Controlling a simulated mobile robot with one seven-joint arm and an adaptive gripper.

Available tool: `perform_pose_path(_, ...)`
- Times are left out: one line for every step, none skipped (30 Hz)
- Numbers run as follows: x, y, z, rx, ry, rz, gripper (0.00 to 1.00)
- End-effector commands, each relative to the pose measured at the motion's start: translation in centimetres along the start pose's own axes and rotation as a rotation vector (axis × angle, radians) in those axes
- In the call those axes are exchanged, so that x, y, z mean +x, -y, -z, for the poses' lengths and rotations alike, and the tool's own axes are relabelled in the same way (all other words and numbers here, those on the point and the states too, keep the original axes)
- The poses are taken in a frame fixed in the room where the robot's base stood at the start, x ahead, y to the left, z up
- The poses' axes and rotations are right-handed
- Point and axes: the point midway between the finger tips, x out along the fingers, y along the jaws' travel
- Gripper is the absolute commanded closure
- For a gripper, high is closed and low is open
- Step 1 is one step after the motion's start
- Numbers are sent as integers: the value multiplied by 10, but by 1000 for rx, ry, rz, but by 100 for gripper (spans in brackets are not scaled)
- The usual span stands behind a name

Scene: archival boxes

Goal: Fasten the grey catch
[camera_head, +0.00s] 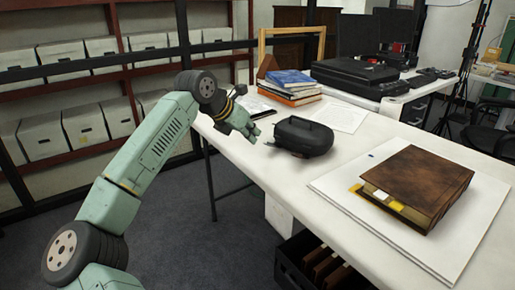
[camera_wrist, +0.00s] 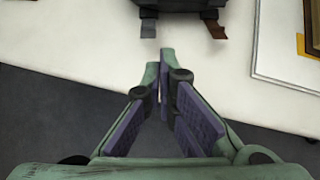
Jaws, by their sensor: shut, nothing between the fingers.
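A small black case (camera_head: 300,137) with a top handle lies on the white table, and its front edge shows at the top of the wrist view (camera_wrist: 180,5). The grey catch (camera_wrist: 147,24) sticks out from that edge, toward my gripper. A brown catch (camera_wrist: 217,29) sticks out to its right. My gripper (camera_wrist: 162,60) is shut and empty. In the wrist view its fingertips are just below the grey catch and slightly right of it, with a gap between. In the head view my gripper (camera_head: 255,137) is left of the case. The catches are too small to tell apart there.
A brown box (camera_head: 418,183) lies on a white board (camera_head: 350,200) at the right. Stacked books (camera_head: 290,87) and a paper sheet (camera_head: 338,116) lie behind the case. The table (camera_head: 295,180) is clear in front of the case. A dark crate (camera_head: 290,265) stands below.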

Motion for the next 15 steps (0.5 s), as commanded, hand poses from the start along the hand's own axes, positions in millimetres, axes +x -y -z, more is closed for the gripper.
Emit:
perform_pose_path(2, -7, 7, 0, -27, -21, 100)
perform_pose_path(3, -10, 10, -1, -40, -29, 100)
perform_pose_path(3, -13, 13, -2, -52, -36, 100)
perform_pose_path(4, -14, 14, -2, -57, -40, 100)
perform_pose_path(4, -15, 15, -2, -60, -41, 100)
perform_pose_path(4, -15, 16, -2, -61, -42, 100)
perform_pose_path(4, -15, 16, -2, -61, -42, 100)
perform_pose_path(4, -15, 15, -2, -61, -42, 100)
perform_pose_path(4, -15, 15, -2, -60, -41, 100)
perform_pose_path(4, -15, 15, -2, -60, -41, 100)
perform_pose_path(4, -15, 15, -2, -59, -41, 100)
perform_pose_path(4, -15, 15, -2, -59, -40, 100)
perform_pose_path(4, -14, 15, -2, -59, -40, 100)
perform_pose_path(4, -14, 15, -2, -58, -40, 100)
perform_pose_path(6, -14, 15, -2, -58, -39, 100)
